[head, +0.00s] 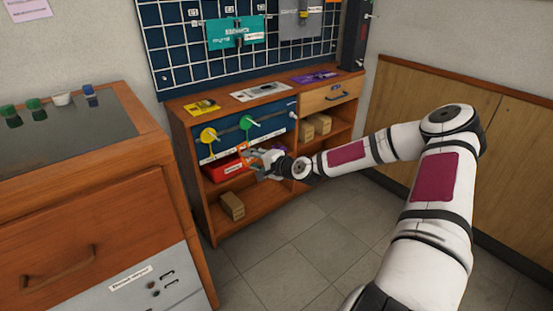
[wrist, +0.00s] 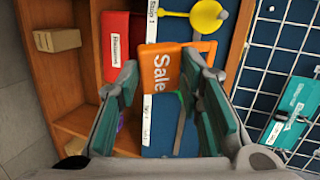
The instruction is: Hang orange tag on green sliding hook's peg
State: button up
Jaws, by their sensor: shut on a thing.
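The orange tag (wrist: 165,68), printed "Sale", is between the fingers of my gripper (wrist: 165,88) in the wrist view. My gripper is shut on it. In the head view my gripper (head: 262,168) holds the orange tag (head: 243,156) in front of the cabinet's blue panel, below the green sliding hook (head: 246,122). The green hook has a pale peg sticking out. In the wrist view only a sliver of green (wrist: 181,97) shows beside the tag, and the peg is not clear there. The tag is apart from the green hook in the head view.
A yellow hook (head: 208,135) sits left of the green one on the same panel. A red bin (head: 224,170) is on the shelf below, and cardboard boxes (head: 232,206) stand on the shelves. A teal pouch (head: 236,32) hangs on the grid above. A wooden cabinet (head: 150,130) stands left.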

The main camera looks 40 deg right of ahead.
jog(key=d+r+m+t+h+b, duration=0.2)
jog(key=d+m+h+b, duration=0.15)
jog(key=d, duration=0.65)
jog(key=w+f+b, duration=0.1)
jog(key=w+b, duration=0.1)
jog(key=w, duration=0.7)
jog(key=shift+w+n+b, duration=0.3)
jog(key=shift+w+n, duration=0.05)
jog(key=shift+f, duration=0.1)
dwell(0.3)
dwell(0.5)
jog(key=o, duration=1.3)
